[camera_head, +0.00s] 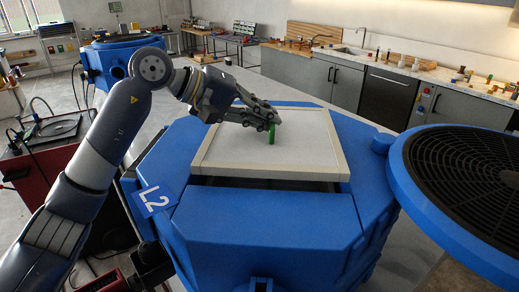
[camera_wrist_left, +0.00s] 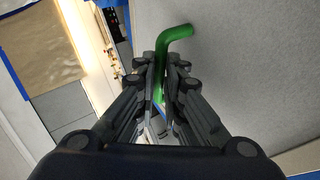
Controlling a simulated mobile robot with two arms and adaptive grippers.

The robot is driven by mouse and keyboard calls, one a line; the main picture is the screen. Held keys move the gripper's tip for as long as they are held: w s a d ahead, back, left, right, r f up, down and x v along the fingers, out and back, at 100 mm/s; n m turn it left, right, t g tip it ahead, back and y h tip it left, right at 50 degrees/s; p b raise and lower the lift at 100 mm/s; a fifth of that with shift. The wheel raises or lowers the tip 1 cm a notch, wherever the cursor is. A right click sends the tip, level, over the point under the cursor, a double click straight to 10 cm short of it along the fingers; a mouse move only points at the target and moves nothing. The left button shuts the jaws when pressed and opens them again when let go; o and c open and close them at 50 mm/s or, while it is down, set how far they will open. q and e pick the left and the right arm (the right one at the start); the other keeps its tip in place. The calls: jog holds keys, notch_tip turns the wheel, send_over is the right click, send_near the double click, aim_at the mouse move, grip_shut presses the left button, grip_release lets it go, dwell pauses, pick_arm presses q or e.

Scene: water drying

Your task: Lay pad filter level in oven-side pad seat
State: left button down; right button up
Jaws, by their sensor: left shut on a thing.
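The pad filter (camera_head: 240,148) is a flat pale grey panel with a cream frame. It lies over the top opening of the blue unit marked L2. A dark gap shows under its near edge, so I cannot tell whether it is fully level. My left gripper (camera_head: 272,122) is over the pad and shut on a green handle (camera_head: 271,134) standing on the pad. In the left wrist view the green handle (camera_wrist_left: 172,40) is bent and sits between the fingers, with the grey pad surface (camera_wrist_left: 240,70) behind it. The seat is mostly hidden under the pad. My right gripper is not in view.
The blue unit (camera_head: 265,225) fills the middle. A blue round lid with a black grille (camera_head: 470,180) is at the right. A red cart (camera_head: 45,165) stands at the left. Grey cabinets (camera_head: 330,80) line the back right.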

aim_at(263, 143)
pick_arm(q)
notch_tip(263, 143, down, 3)
jog(key=shift+r+p, duration=0.2)
jog(key=shift+p, duration=0.1)
jog(key=shift+f+p, duration=0.75)
jog(key=shift+f, duration=1.35)
jog(key=shift+f, duration=0.1)
jog(key=shift+f+b, duration=0.25)
jog(key=shift+b, duration=0.3)
jog(key=c, duration=1.7)
grip_release()
